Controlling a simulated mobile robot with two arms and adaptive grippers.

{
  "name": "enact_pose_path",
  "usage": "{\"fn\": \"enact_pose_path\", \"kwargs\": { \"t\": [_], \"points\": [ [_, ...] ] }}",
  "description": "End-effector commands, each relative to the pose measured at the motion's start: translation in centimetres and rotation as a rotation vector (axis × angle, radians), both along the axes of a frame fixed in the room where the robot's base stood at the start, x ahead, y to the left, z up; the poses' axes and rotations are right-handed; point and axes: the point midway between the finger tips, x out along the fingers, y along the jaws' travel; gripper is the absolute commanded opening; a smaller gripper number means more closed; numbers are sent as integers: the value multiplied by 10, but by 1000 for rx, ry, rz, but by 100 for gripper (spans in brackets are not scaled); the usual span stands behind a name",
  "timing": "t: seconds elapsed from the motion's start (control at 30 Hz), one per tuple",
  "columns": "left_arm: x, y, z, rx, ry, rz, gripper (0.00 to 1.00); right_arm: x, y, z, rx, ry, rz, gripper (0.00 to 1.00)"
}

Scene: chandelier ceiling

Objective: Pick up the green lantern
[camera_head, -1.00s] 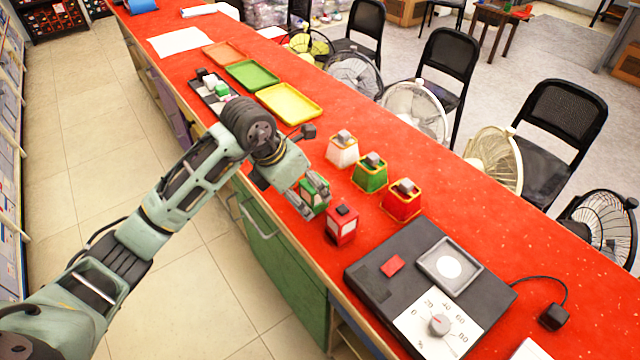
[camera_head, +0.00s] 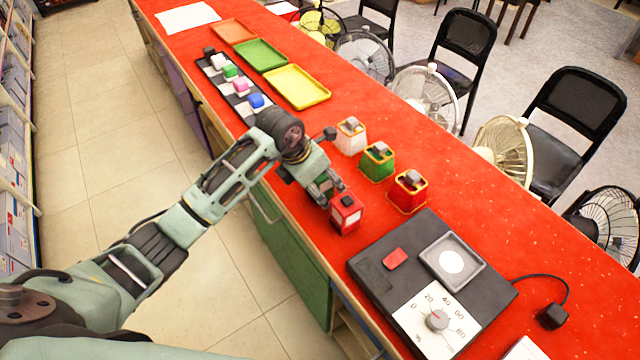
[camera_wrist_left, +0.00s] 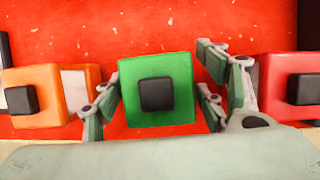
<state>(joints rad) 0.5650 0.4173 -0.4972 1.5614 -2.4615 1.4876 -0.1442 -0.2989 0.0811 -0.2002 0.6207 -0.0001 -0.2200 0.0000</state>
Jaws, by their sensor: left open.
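The green lantern (camera_wrist_left: 157,64), a green box with a dark square knob on top, sits in the middle of the left wrist view. My left gripper (camera_wrist_left: 157,98) is open, with its fingers on either side of the lantern; I cannot tell whether they touch it. In the head view my left gripper (camera_head: 324,190) is low over the counter and hides most of the lantern. A red lantern (camera_head: 346,214) stands close to the gripper and shows at the right of the wrist view (camera_wrist_left: 284,66). An orange lantern (camera_wrist_left: 30,78) is at the left there. My right gripper is out of view.
White, green (camera_head: 376,163) and red (camera_head: 408,192) tapered holders stand behind on the red counter (camera_head: 300,130). A dark dial device (camera_head: 385,272) lies to the right. Coloured trays and a block board are farther back. Chairs and fans line the far side.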

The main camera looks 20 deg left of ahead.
Motion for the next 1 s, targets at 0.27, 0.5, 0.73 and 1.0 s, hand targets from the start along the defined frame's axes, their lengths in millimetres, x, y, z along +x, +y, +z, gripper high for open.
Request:
{"fn": "enact_pose_path", "kwargs": {
  "t": [0.27, 0.5, 0.73, 1.0],
  "points": [
    [0, 0, 0, 0, 0, 0, 53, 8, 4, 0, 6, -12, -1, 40],
    [0, 0, 1, 0, -1, 0, 32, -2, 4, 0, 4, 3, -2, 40],
    [0, 0, 1, 0, -1, 0, 12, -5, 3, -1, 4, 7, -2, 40],
    [1, 0, 2, -1, -4, 1, 1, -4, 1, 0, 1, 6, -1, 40]
  ]
}}
